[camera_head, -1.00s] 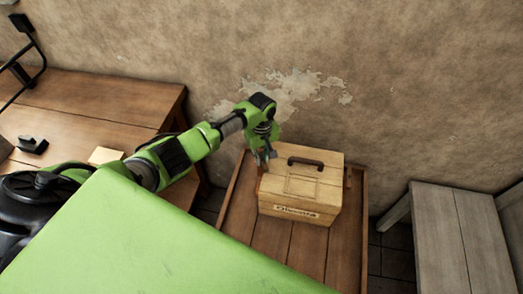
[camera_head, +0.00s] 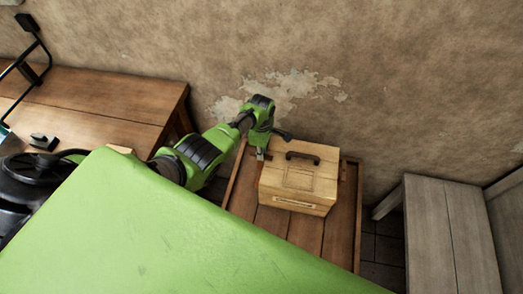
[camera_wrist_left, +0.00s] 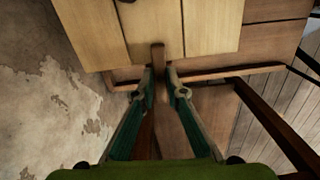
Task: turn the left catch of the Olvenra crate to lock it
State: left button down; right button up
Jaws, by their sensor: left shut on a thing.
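The Olvenra crate (camera_head: 312,187) is a light wooden box with a dark handle (camera_head: 302,156) on its lid. In the head view my left gripper (camera_head: 261,155) is at the crate's left side. In the left wrist view its two fingers (camera_wrist_left: 160,72) are shut on the left catch (camera_wrist_left: 157,52), a brown wooden bar at the edge of the crate (camera_wrist_left: 205,28). The bar's end shows just beyond the fingertips. In the head view the left catch is hidden or too small to make out. My right gripper is not in view.
The crate stands on a low wooden table (camera_head: 343,230) with raised edges, against a plastered wall (camera_head: 400,90). A brown workbench (camera_head: 90,105) is at left and a grey bench (camera_head: 450,235) at right. A green surface (camera_head: 180,235) fills the front.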

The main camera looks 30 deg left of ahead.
pick_arm(q)
jog(key=shift+a+n, duration=0.1)
jog(key=shift+n, duration=0.5)
jog(key=c, duration=2)
grip_release()
jog(key=shift+c, duration=0.2)
jog(key=shift+r, duration=0.15)
jog(key=shift+r, duration=0.15)
notch_tip(320, 180, up, 12)
jog(key=shift+f, duration=0.25)
jog(key=shift+s+f, duration=0.1)
